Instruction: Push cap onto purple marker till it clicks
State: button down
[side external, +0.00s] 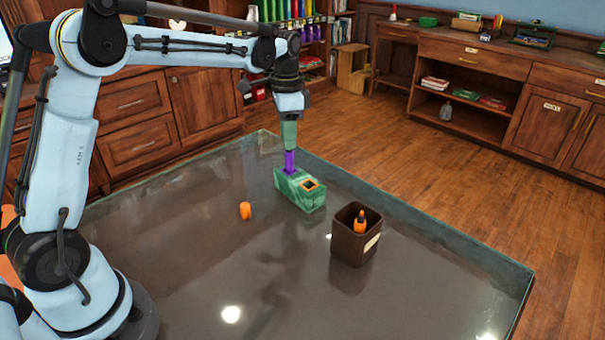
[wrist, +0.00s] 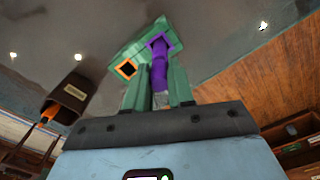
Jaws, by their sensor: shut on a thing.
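A purple marker (side external: 290,160) stands upright at the purple-rimmed socket of a green block (side external: 314,202) on the dark glossy table. My gripper (side external: 289,143) is directly above the block, shut on the purple piece. In the wrist view the purple piece (wrist: 161,66) runs from between the green fingers (wrist: 160,82) down to the purple-rimmed socket. I cannot tell where cap and marker body meet, or how deep the piece sits; the fingers hide part of it. The block's other socket, orange-rimmed (side external: 310,185), is empty.
An orange cap (side external: 245,210) lies loose on the table left of the block. A dark brown cup (side external: 352,248) with an orange marker (side external: 360,224) stands to the right. The table (side external: 180,270) is clear at the front and left; it has a raised rim.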

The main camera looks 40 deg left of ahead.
jog(key=shift+f, duration=0.55)
jog(key=c, duration=0.9)
grip_release()
jog(key=shift+o, duration=0.4)
jog(key=o, duration=0.4)
jog(key=shift+r, duration=0.1)
jog(key=shift+r, duration=3.4)
